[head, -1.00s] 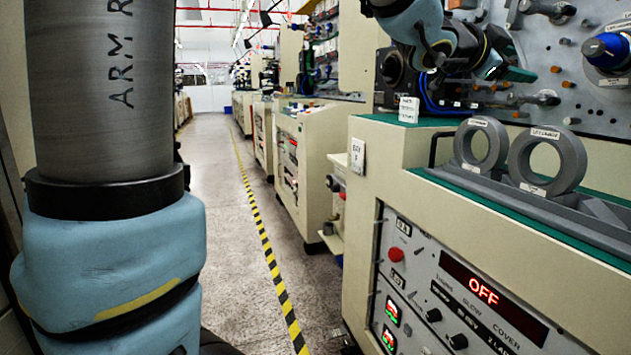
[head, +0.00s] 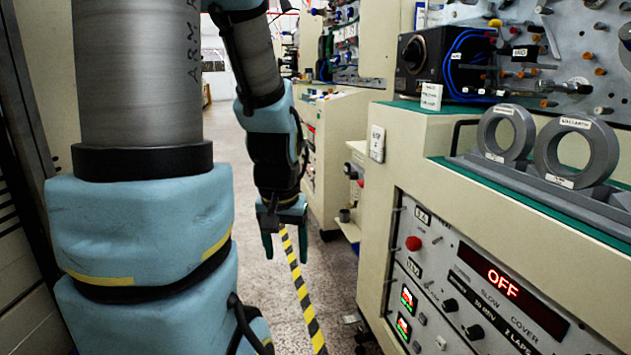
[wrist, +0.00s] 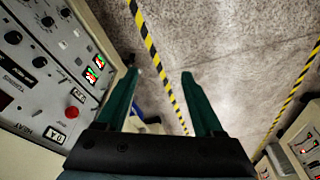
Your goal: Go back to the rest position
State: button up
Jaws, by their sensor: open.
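My gripper (head: 285,245) hangs pointing down over the aisle in the head view, left of the machine's front panel. Its two green fingers are apart and empty. The wrist view shows the open fingers (wrist: 157,90) with floor and yellow-black tape between and beyond them. My arm hangs down from above, folded near my body at the left of the head view.
The winding machine (head: 480,215) stands on the right, its display (head: 512,300) reading OFF. Two grey rings (head: 575,152) sit in a holder on top. More machines line the aisle behind. Floor with striped tape (head: 305,295) is clear below my gripper.

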jog(key=p+v, duration=1.3)
jog(key=p, duration=0.1)
jog(key=shift+w+a+r+n+g, duration=0.2)
jog(key=shift+w+a+n+g, duration=0.1)
jog(key=shift+a+n+g, duration=0.1)
